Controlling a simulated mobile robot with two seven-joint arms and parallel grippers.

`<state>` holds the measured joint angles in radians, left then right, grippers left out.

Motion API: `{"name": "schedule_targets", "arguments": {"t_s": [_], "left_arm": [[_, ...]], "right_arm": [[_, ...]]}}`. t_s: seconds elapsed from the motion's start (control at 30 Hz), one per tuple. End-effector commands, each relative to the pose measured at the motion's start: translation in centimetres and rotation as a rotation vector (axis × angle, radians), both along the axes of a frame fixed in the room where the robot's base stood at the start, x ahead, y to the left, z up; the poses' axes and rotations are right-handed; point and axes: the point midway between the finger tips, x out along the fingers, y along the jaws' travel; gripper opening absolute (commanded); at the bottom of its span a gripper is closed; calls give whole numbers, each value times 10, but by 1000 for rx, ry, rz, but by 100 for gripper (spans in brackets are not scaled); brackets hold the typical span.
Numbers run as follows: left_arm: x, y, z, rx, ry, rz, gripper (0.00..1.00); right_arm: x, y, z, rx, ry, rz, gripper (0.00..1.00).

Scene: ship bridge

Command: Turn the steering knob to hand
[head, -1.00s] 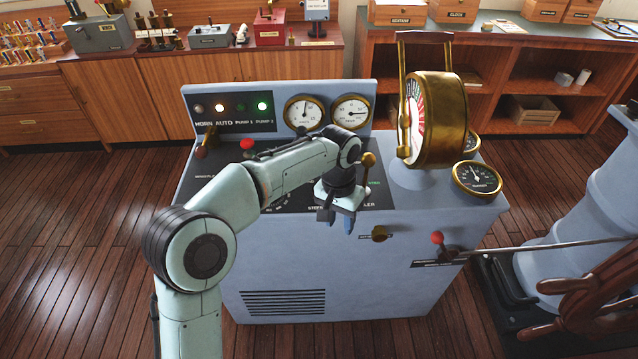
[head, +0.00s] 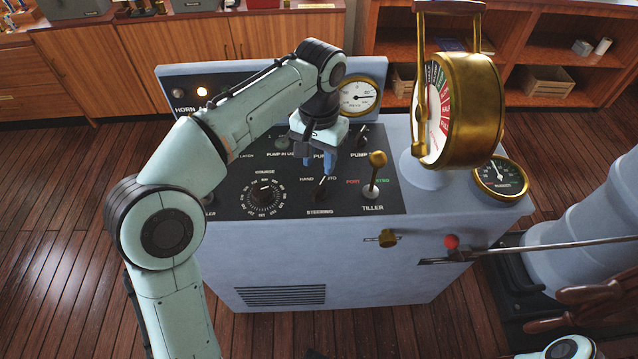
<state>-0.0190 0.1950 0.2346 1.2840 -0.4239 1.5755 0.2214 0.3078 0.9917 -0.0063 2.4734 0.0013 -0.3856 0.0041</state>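The steering knob (head: 320,189) is a small dark knob on the black console panel, above the word STEERING. HAND is printed at its upper left and AUTO at its upper right. Its light mark appears to lean up and right, toward AUTO. My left gripper (head: 319,160) is above the knob and slightly behind it in the head view, with blue fingertips pointing down. Its fingers are apart with nothing between them, and I see no contact with the knob. The gripper partly covers the AUTO print and the pump labels. My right gripper is not in view.
Pump switches sit behind. The large brass telegraph (head: 465,110) rises on the right. A brass knob (head: 387,239) and red-tipped lever (head: 451,241) project from the front.

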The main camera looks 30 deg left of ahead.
Motion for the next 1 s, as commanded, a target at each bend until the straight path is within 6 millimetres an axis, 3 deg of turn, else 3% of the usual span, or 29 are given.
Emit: {"name": "schedule_targets", "arguments": {"t_s": [0.03,0.2,0.4,0.87,0.9,1.0], "left_arm": [[-1,0,-16,1,5,1,39],[-1,0,-51,0,4,1,39],[0,0,-79,0,2,0,39],[0,0,-90,0,-1,0,39],[0,0,-90,0,-1,0,26],[0,0,-90,0,0,0,0]], "right_arm": [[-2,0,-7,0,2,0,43],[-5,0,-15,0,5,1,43],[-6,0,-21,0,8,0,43],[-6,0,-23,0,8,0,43],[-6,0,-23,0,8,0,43],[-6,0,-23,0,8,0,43]]}}
